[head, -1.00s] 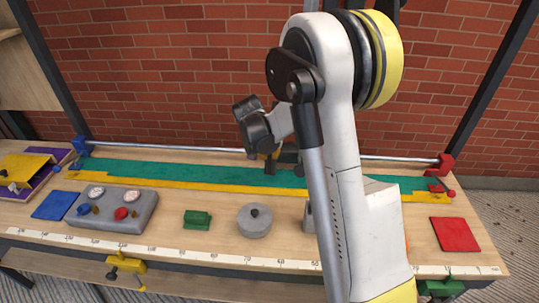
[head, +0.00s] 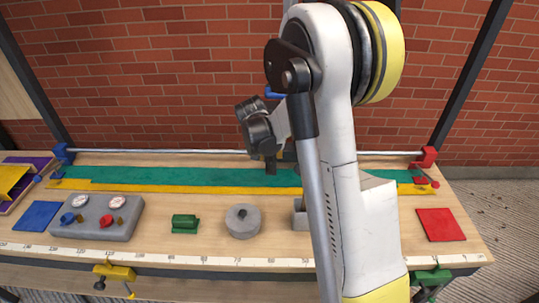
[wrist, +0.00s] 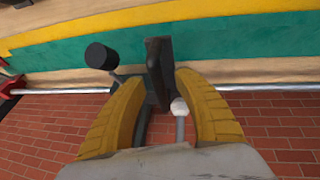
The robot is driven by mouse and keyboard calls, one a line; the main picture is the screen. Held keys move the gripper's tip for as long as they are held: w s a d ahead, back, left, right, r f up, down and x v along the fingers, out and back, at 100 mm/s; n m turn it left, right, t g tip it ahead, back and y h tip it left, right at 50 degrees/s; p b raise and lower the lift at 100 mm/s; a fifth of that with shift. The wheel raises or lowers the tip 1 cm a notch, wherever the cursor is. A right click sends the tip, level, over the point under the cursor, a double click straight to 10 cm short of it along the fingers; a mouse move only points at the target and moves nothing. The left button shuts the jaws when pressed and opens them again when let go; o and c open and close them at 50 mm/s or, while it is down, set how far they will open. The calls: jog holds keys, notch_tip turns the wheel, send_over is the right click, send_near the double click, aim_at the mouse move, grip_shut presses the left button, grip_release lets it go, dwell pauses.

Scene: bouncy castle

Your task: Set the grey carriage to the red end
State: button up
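A dark grey upright plate (wrist: 158,70), which looks like part of the grey carriage, stands at the metal rail (wrist: 255,88) in the wrist view. My gripper (wrist: 158,82) has its two yellow fingers on either side of this plate, with small gaps showing. A black knob (wrist: 100,56) and a pale ball (wrist: 179,106) are close by; whether they belong to the carriage is unclear. In the head view my gripper (head: 268,160) is near mid-rail, partly hidden by my arm. The rail's red end block (head: 428,157) is at the right, its blue end block (head: 63,153) at the left.
A teal strip (head: 170,176) and a yellow strip (head: 150,190) run along the rail. On the table are a grey control box (head: 110,228), green block (head: 185,224), grey round weight (head: 242,222), blue pad (head: 35,217) and red pad (head: 440,225). A brick wall stands behind.

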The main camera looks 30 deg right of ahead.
jog(key=shift+r, duration=0.1)
jog(key=v, duration=1.2)
